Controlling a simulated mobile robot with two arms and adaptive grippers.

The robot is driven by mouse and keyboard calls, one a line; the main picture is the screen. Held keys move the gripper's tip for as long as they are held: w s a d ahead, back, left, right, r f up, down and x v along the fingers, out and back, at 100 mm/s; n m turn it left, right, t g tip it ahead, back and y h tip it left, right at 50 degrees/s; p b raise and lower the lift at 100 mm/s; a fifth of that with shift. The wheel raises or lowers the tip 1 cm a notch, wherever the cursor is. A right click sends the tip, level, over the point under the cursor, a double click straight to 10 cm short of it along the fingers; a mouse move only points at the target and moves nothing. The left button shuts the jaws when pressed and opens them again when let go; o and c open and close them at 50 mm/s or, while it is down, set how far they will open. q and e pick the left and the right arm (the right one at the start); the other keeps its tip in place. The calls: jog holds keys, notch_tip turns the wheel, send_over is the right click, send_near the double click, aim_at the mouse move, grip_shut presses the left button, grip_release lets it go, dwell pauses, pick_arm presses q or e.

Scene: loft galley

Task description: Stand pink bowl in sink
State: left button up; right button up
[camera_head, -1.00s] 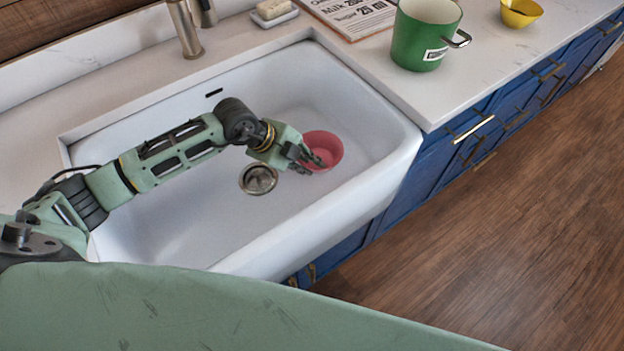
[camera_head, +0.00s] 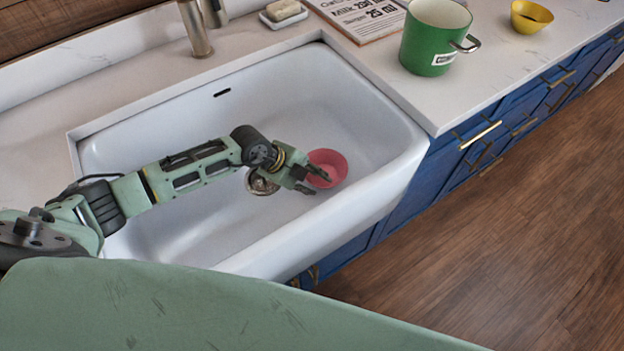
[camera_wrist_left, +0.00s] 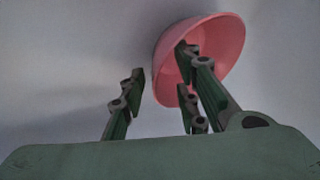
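The pink bowl (camera_head: 329,164) is inside the white sink (camera_head: 230,232), right of the drain, and appears to rest on the sink floor with its inside showing. My left gripper (camera_head: 315,184) is low in the sink at the bowl's near side. In the left wrist view the fingers (camera_wrist_left: 160,68) are apart. One finger is outside the bowl (camera_wrist_left: 221,40) at its left, with a gap to the wall. The fingers on the right overlap the bowl's inside; I cannot tell whether they touch it. My right gripper is not in view.
The metal drain (camera_head: 262,183) is partly hidden by my left arm. The faucet (camera_head: 194,28) and a soap dish (camera_head: 279,20) are behind the sink. A green mug (camera_head: 428,42), a printed board (camera_head: 362,18) and a yellow bowl (camera_head: 530,17) are on the counter.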

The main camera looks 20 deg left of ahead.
pick_arm(q)
jog(key=shift+r, duration=0.15)
jog(key=shift+s+a+r, duration=0.1)
jog(key=shift+a+r, duration=0.1)
jog(key=shift+r, duration=0.1)
jog(key=v, duration=1.1)
jog(key=shift+r, duration=0.1)
